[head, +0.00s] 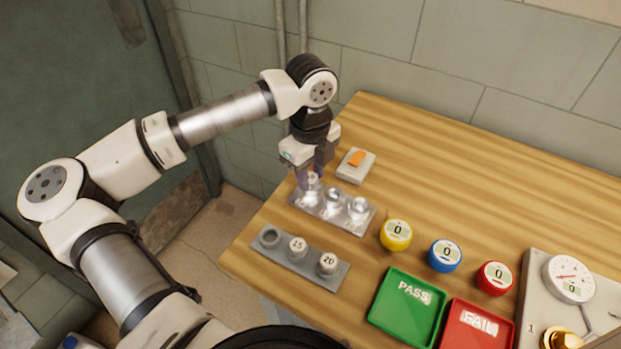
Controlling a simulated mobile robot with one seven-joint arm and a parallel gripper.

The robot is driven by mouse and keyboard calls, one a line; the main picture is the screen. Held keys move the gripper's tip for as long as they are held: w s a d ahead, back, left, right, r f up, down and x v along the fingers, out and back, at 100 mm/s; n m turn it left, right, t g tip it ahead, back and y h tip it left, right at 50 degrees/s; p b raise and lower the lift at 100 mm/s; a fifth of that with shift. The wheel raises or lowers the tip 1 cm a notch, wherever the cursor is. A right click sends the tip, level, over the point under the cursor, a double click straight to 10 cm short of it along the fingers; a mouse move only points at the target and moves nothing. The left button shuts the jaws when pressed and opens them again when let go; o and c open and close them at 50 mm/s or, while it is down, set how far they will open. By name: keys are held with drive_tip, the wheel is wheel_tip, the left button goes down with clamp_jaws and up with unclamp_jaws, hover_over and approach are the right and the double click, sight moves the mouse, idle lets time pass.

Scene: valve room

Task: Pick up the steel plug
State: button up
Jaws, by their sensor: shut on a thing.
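A shiny metal rack (325,213) stands near the table's left edge and bears a row of shiny silvery pieces. My gripper (308,180) reaches down over the rack's left end. Its fingers are shut around the top of a silvery plug (313,181), which I take as the steel plug. The fingers and wrist hide part of this plug. I cannot tell whether its base still touches the rack. Two other silvery pieces, a middle one (334,198) and a right one (358,208), stand in the rack beside it.
A grey rack (283,252) in front holds plugs marked 15 (298,248) and 20 (327,263). A switch box (356,166) sits close behind my gripper. Yellow (396,235), blue (445,256) and red (495,278) gauges, green (388,321) and red (450,333) trays stand rightward. The back right table is clear.

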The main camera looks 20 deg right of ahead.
wheel_tip(320, 180, up, 10)
drive_tip(key=b, duration=0.7)
hover_over(310, 177)
drive_tip(key=shift+f, duration=2.35)
drive_tip(key=n+b, duration=0.3)
drive_tip(key=n, duration=0.2)
drive_tip(key=shift+f, duration=0.1)
drive_tip(key=n+b, duration=0.1)
drive_tip(key=n, duration=0.1)
drive_tip(key=shift+n, duration=0.3)
drive_tip(key=shift+n+b, duration=0.45)
drive_tip(key=shift+n, duration=0.25)
drive_tip(key=shift+d+f+b, duration=0.1)
drive_tip(key=shift+f+b, duration=1.25)
drive_tip(key=shift+b, duration=0.05)
drive_tip(key=shift+f, duration=0.3)
